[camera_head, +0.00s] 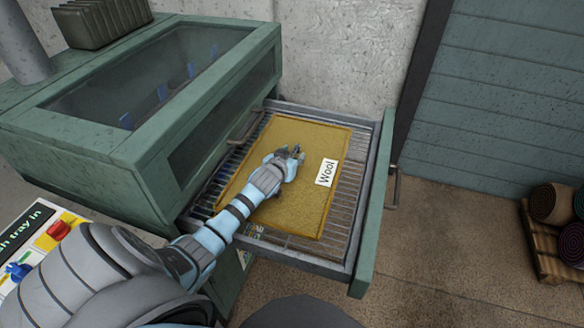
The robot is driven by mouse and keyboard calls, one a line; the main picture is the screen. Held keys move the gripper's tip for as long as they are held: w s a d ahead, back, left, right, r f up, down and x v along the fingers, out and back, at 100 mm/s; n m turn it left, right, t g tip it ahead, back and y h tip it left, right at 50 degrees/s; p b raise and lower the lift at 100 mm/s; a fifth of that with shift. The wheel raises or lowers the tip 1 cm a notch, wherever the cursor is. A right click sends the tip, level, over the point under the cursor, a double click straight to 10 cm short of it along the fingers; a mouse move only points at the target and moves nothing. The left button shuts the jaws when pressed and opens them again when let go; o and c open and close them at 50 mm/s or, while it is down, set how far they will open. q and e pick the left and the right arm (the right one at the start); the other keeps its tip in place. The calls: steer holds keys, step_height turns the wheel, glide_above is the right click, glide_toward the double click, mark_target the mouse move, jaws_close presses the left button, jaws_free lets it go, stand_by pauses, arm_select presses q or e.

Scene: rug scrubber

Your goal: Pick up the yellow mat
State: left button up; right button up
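The yellow mat (309,205) lies flat on the wire rack of a pulled-out drawer (345,222). A white label reading "Wool" (326,172) sits on its right part. My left arm reaches in from the lower left over the mat and hides part of its left side. My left gripper (297,152) is above the upper middle of the mat, left of the label. Its fingers are small in the view, and I cannot tell whether they are open, shut or touching the mat. My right gripper is not in view.
The green machine (150,150) with a glass top stands at the left, and its drawer sticks out to the right with a green front panel (375,205). Rolled rugs (551,204) lie on a wooden pallet (546,250) at the far right. The floor between is clear.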

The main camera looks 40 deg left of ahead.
arm_select(q)
steer(key=shift+w+f, duration=0.1)
steer(key=shift+w, duration=0.05)
jaws_close()
stand_by(0.4)
